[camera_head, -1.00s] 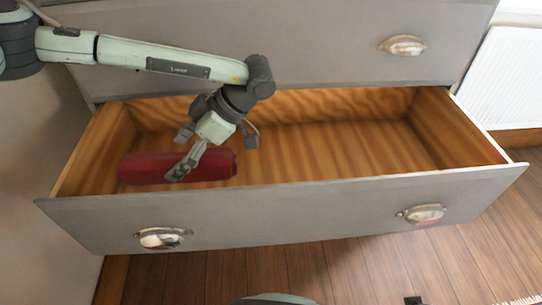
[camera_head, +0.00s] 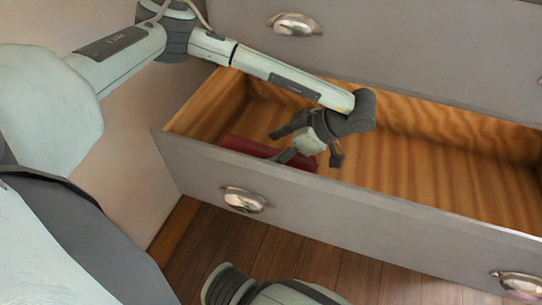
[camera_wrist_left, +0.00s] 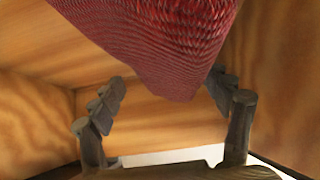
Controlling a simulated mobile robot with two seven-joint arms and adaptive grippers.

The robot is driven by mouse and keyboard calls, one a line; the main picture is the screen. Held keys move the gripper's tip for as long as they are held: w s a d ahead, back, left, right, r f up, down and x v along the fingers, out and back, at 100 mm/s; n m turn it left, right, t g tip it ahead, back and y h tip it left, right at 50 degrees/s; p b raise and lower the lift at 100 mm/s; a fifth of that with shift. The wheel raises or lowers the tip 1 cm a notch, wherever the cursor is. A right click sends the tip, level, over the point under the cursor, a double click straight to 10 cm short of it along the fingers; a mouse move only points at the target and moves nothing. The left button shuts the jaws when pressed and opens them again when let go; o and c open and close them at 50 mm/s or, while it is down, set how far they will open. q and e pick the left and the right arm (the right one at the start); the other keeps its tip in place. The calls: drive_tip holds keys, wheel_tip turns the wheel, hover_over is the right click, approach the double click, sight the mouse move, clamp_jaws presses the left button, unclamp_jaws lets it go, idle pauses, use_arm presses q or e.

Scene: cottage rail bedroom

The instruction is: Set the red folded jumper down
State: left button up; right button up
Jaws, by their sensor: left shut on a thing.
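The red folded jumper (camera_head: 245,146) is inside the open drawer, toward its left end, just behind the front panel. Its lower part is hidden by that panel, so I cannot tell whether it touches the drawer floor. My left gripper (camera_head: 281,146) reaches down into the drawer and is shut on the jumper near its right end. In the left wrist view the jumper's knitted red surface (camera_wrist_left: 165,40) fills the top middle, between the two dark fingers (camera_wrist_left: 165,97). My right gripper is not in view.
The grey drawer front (camera_head: 330,205) has cup handles (camera_head: 244,199). The wooden drawer floor (camera_head: 420,165) is bare to the right of the gripper. A closed drawer (camera_head: 400,45) is above. Wooden floorboards (camera_head: 300,258) lie in front.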

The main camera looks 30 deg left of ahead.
use_arm(q)
wheel_tip(320, 180, down, 3)
drive_tip(key=shift+r, duration=0.2)
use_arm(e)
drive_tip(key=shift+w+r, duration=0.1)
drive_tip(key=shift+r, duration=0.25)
use_arm(q)
drive_tip(key=shift+f, duration=0.1)
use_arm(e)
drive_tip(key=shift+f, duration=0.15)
use_arm(q)
drive_tip(key=o, duration=1.3)
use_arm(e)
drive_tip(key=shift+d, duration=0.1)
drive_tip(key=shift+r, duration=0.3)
